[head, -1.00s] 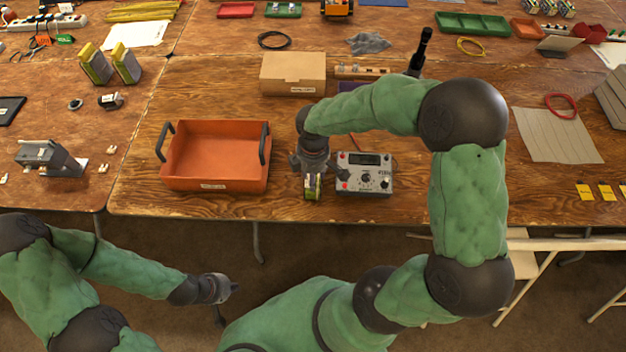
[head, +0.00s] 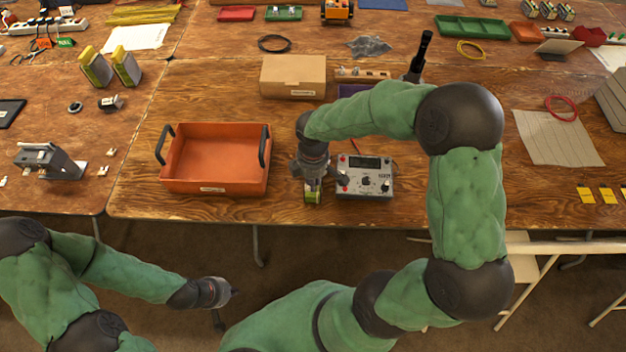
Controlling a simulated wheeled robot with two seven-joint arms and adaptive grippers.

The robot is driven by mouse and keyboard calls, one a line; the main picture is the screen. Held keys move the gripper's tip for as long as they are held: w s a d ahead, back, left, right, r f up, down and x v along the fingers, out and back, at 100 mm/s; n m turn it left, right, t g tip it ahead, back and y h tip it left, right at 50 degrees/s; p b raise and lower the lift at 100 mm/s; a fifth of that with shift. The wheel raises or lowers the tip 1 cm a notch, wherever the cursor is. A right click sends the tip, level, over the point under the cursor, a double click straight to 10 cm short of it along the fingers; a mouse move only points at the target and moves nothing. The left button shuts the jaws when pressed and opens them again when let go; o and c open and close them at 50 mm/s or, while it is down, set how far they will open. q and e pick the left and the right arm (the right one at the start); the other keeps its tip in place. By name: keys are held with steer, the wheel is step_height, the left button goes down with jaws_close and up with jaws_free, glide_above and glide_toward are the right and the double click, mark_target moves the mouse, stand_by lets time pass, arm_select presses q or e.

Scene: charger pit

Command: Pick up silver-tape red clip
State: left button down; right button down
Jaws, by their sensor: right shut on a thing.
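My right gripper (head: 312,188) points down at the front of the table, between the orange tray and the grey charger box (head: 365,177). Small red parts show at the left side of the charger, beside the gripper; I cannot tell whether one is the silver-taped red clip. My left gripper (head: 230,292) hangs in front of the table, over the floor; its fingers are too small and dark to read.
The orange tray (head: 190,188) with black handles stands left of my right gripper. A cardboard box (head: 293,78) is behind it. Two yellow-and-grey packs (head: 110,68) and a grey device (head: 48,161) stand on the left table.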

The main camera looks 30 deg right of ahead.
steer(key=shift+r, duration=0.5)
step_height(320, 180, up, 2)
steer(key=shift+r+p, duration=0.2)
steer(key=shift+p, duration=0.7)
steer(key=s+a+r+p, duration=0.4)
steer(key=s+a+r, duration=0.5)
steer(key=a, duration=0.1)
steer(key=shift+a+r+p, duration=0.15)
steer(key=shift+a+p, duration=0.15)
steer(key=shift+a, duration=0.1)
